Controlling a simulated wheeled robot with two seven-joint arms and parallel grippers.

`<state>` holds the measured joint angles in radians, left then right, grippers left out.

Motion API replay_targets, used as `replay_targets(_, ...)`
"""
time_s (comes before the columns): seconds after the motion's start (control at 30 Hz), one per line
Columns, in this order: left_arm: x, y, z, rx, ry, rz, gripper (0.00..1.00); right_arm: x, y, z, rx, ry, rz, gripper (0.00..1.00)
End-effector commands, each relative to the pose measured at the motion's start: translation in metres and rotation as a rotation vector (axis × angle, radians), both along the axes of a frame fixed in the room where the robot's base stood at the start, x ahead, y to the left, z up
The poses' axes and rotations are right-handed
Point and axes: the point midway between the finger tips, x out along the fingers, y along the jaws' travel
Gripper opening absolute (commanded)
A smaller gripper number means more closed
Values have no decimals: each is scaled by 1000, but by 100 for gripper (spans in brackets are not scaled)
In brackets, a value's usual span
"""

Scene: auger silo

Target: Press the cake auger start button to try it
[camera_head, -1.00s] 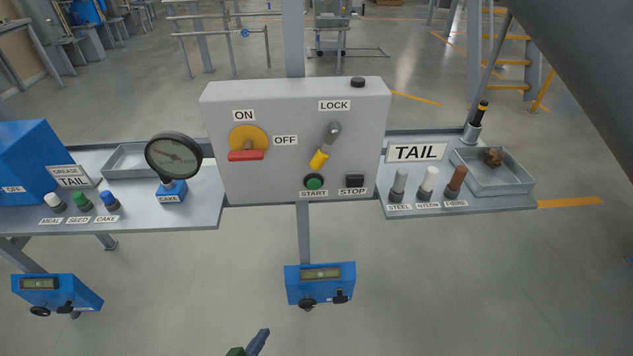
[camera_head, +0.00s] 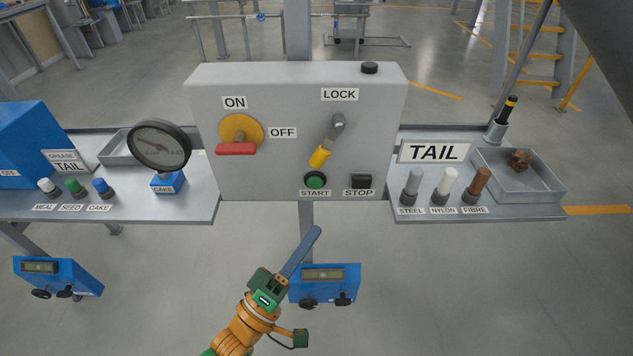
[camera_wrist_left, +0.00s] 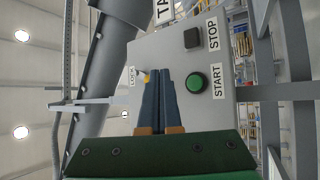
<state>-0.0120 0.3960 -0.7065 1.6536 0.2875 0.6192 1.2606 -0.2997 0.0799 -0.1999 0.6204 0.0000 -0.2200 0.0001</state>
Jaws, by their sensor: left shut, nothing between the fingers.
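The green start button (camera_head: 315,180) sits at the lower edge of the grey control box (camera_head: 290,170), above its START label. It also shows in the left wrist view (camera_wrist_left: 196,83), just right of my fingertips. My left gripper (camera_head: 316,232) is shut and empty, below the start button and apart from it in the head view. The black stop button (camera_head: 361,180) is to the right of the start button. The red-handled switch (camera_head: 236,148) lies level on its yellow disc, near the ON and OFF labels. A yellow-handled lever (camera_head: 321,155) hangs tilted under the LOCK label. My right gripper is not in view.
A blue meter box (camera_head: 340,273) stands behind my left gripper, below the control box. A left shelf (camera_head: 190,207) holds a dial gauge (camera_head: 160,146) and several buttons. A right shelf (camera_head: 520,214) holds three rods and a tray (camera_head: 545,182). Open floor lies below.

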Motion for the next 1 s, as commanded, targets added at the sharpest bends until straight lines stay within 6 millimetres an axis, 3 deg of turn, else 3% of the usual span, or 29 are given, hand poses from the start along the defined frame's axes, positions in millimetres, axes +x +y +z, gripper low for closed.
replay_targets(0.27, 6, 0, -2, 4, -1, 2, 0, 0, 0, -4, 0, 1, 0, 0)
replay_targets(0.7, 68, 0, -6, 6, -1, 3, 0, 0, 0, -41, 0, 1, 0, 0)
replay_targets(1.0, 88, 0, -2, 5, 1, 3, 0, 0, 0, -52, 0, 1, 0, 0)
